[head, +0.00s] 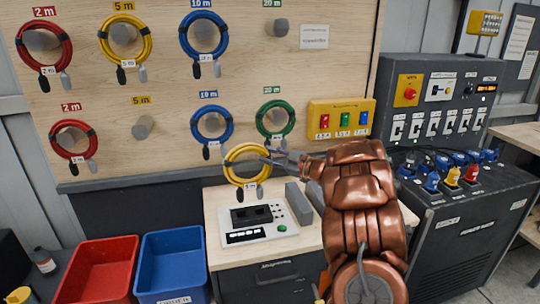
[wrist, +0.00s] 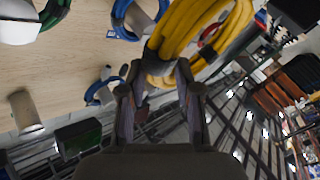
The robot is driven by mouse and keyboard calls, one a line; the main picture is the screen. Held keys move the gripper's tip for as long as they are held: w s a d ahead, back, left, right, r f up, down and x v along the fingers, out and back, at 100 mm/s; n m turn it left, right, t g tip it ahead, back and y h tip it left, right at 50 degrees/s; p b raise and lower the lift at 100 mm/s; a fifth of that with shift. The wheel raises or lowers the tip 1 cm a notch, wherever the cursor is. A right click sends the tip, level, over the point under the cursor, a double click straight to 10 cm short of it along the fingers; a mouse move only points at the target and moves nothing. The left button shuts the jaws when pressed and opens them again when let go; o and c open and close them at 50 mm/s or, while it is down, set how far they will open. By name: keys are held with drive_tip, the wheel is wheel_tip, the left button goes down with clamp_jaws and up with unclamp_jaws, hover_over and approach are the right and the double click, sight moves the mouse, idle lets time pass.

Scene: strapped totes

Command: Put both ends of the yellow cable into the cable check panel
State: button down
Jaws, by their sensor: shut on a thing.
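In the wrist view the yellow coil (wrist: 190,35) lies between the fingertips of my gripper (wrist: 155,75). The cable check panel (head: 251,222) is a pale box with a dark socket block, small buttons and a green button. It sits on the bench below the coil, and the hanging plugs are apart from it.
Another yellow coil (head: 125,40) hangs on the pegboard among red, blue and green coils. The lower 5 m peg (head: 143,126) is bare. Red (head: 96,268) and blue (head: 172,262) bins stand left of the bench. A dark power console (head: 462,215) stands at the right.

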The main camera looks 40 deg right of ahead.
sight(269, 168)
drive_tip(key=shift+f+b, duration=1.4)
drive_tip(key=shift+f, duration=1.1)
drive_tip(key=shift+s+f+b, duration=0.1)
drive_tip(key=shift+f+b, duration=1)
drive_tip(key=shift+f, duration=0.55)
idle(0.9)
drive_tip(key=c, duration=0.7)
unclamp_jaws()
drive_tip(key=shift+a, duration=0.1)
drive_tip(key=v, duration=1.2)
